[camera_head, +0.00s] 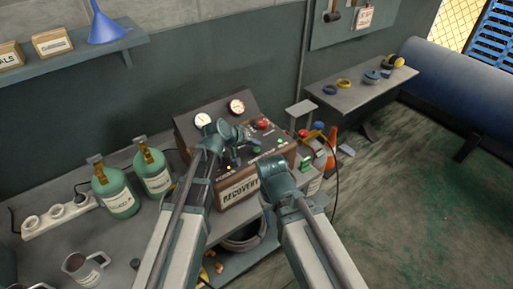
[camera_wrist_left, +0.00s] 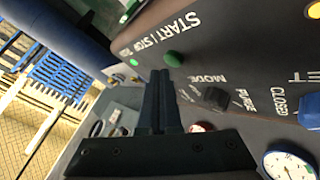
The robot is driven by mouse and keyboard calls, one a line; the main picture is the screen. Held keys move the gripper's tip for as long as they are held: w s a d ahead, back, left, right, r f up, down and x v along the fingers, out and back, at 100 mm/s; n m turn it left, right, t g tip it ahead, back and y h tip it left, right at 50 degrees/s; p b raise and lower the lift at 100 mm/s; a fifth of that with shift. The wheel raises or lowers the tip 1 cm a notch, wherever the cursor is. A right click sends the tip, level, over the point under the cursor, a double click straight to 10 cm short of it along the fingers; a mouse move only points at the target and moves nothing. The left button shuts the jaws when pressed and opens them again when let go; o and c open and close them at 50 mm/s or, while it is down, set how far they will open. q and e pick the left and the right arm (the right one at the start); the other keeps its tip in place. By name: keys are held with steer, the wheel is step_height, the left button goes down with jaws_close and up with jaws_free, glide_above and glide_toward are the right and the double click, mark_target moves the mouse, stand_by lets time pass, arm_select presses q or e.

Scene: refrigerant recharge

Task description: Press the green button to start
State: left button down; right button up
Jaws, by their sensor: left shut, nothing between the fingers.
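The brown recovery machine (camera_head: 240,190) stands on the bench with its sloped dark panel facing up. My left gripper (camera_head: 257,142) is over the panel. Its fingers (camera_wrist_left: 161,73) are shut and empty, with the tips just short of the button in the wrist picture; I cannot tell whether they touch it. My right arm shows at lower centre, but its gripper is not visible.
On the panel are a red knob (camera_head: 263,124), two gauges, a black mode knob (camera_wrist_left: 216,98) and a blue valve handle (camera_wrist_left: 309,113). Green cylinders (camera_head: 118,196) stand left of the machine. A side table (camera_head: 350,98) stands at the right, with open floor in front of it.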

mark_target(255, 152)
arm_select(q)
step_height(255, 152, up, 6)
steer(key=p, duration=0.6)
stand_by(0.4)
steer(key=shift+m+g+y, duration=0.5)
steer(key=shift+m+g, duration=0.2)
steer(key=shift+g, duration=0.2)
steer(key=s+f, duration=0.1)
steer(key=s, duration=0.1)
steer(key=s+f, duration=0.1)
steer(key=s, duration=0.1)
steer(key=s+f, duration=0.1)
steer(key=s, duration=0.1)
steer(key=shift+d, duration=0.4)
steer(key=s+a+f+m+g+y+b, duration=0.1)
steer(key=s+a+f+g+y, duration=0.1)
steer(key=s, duration=0.8)
steer(key=s+a+f+m+g+y, duration=0.2)
steer(key=s+a+f+g+y, duration=0.1)
steer(key=s, duration=0.6)
steer(key=shift+s+a+f+y+b, duration=0.15)
steer(key=shift+s+a+y+b, duration=0.2)
steer(key=shift+a+y, duration=0.4)
